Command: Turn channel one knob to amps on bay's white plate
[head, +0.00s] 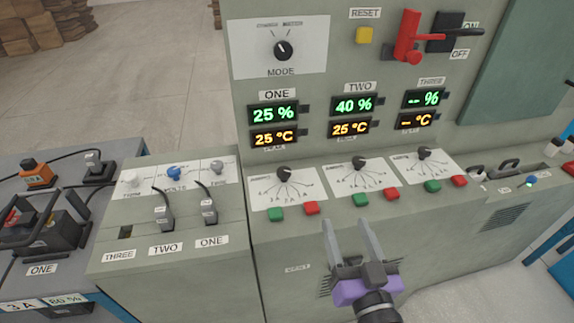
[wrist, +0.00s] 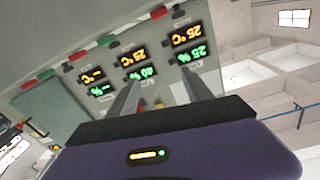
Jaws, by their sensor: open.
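The channel one knob (head: 284,172) is a black dial on a white scale plate below the display marked ONE; its exact pointer setting is too small to read. At the lower left, below the bay label ONE (head: 41,269), a white plate (head: 23,305) reads "3 A", and a plate beside it reads about "80 %". My gripper (head: 346,222) is open and empty, in front of the console, below and right of the channel one knob, apart from it. In the wrist view my gripper (wrist: 159,77) shows two spread fingers with nothing between them, the console appearing upside down.
Similar knobs for channels two (head: 359,162) and three (head: 424,153) sit to the right. Green (head: 276,214) and red (head: 311,208) buttons lie below the channel one knob. Plugs with cables (head: 164,212) stand left. A red lever (head: 408,40) juts out above.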

